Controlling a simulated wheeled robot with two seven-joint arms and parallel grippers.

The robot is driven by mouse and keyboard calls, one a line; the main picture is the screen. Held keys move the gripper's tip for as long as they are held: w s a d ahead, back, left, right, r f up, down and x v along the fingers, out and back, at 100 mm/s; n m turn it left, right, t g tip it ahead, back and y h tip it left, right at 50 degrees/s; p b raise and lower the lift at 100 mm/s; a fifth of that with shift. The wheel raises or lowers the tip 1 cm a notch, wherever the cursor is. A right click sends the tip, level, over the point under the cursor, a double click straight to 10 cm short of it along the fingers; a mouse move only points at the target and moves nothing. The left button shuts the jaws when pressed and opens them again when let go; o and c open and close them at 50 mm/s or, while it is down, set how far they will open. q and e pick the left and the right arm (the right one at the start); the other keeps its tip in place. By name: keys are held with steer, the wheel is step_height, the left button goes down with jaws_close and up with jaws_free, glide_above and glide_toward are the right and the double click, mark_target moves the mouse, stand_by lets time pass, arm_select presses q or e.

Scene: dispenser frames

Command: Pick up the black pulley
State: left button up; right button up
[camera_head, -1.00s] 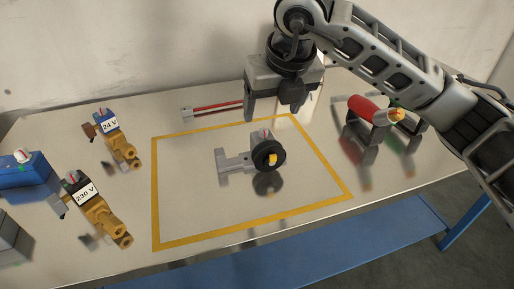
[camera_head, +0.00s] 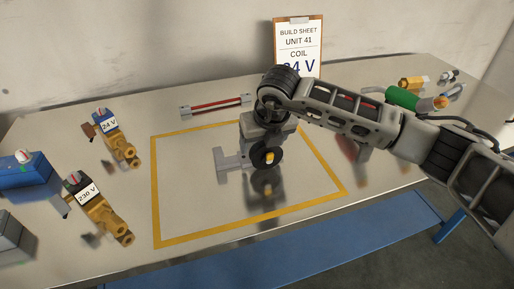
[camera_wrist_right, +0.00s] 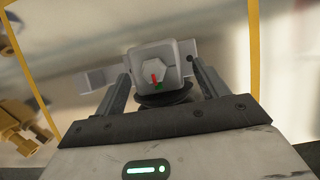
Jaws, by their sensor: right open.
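The black pulley (camera_head: 266,157) is a dark disc with a yellow centre, on the front of a grey bracketed unit (camera_head: 233,161) inside the yellow-outlined area. In the right wrist view the pulley's dark rim (camera_wrist_right: 165,98) shows partly, below a light grey block (camera_wrist_right: 163,70) with a red and green mark. My right gripper (camera_wrist_right: 161,78) is open, its two fingers on either side of the block and pulley. I cannot tell whether they touch. In the head view my right gripper (camera_head: 264,138) is over the unit and hides its top. My left gripper is not in view.
Valves labelled 24 V (camera_head: 112,130) and 230 V (camera_head: 92,205) lie at left, beside a blue box (camera_head: 25,172). A red rod (camera_head: 215,104) lies behind the outline. A build sheet (camera_head: 298,45) stands at the back.

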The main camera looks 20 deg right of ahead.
steer(key=shift+w+f, duration=0.3)
steer(key=shift+f, duration=0.35)
steer(key=c, duration=1.6)
steer(key=shift+r, duration=0.15)
